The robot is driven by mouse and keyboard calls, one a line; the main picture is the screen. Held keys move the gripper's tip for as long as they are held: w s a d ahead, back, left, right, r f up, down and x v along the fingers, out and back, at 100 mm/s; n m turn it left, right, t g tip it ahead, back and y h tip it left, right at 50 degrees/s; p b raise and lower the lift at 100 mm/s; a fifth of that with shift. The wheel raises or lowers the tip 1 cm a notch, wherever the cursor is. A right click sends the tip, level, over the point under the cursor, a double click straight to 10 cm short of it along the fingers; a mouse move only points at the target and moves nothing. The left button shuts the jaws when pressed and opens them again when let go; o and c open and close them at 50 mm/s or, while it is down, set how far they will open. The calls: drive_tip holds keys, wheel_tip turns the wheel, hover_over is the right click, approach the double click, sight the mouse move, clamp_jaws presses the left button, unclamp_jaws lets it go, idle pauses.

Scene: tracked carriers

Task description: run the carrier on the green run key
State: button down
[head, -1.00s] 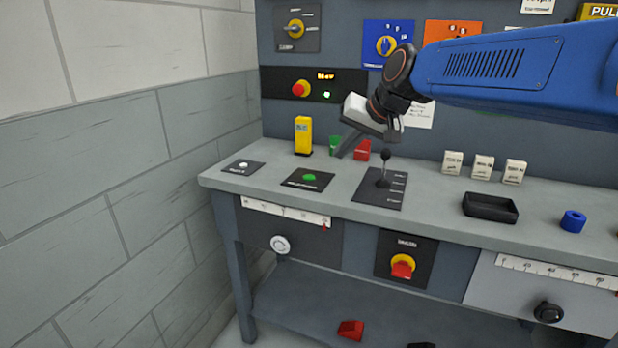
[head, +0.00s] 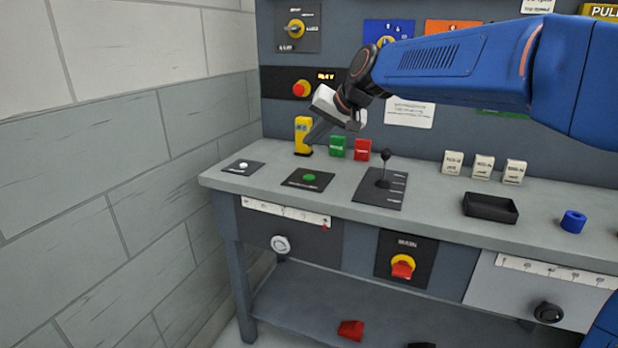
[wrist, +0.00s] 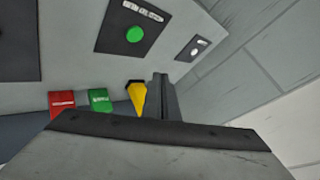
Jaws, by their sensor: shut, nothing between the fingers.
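A green round button (head: 309,177) sits on a black plate at the left of the bench top; it also shows in the wrist view (wrist: 134,34). Its label is too blurred to read. A green block (head: 338,147) stands further back beside a red block (head: 362,150). I cannot tell which part is the carrier; a white scale with a red pointer (head: 325,224) is on the front.
A white button (head: 242,165) is left of the green one. A black lever (head: 384,168) stands to its right. A wall (head: 110,160) closes the left side.

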sight(312, 178)
drive_tip(key=shift+f, duration=3.7)
drive_tip(key=shift+f, duration=0.15)
drive_tip(key=shift+f, duration=0.25)
drive_tip(key=shift+f, duration=0.5)
idle(3.4)
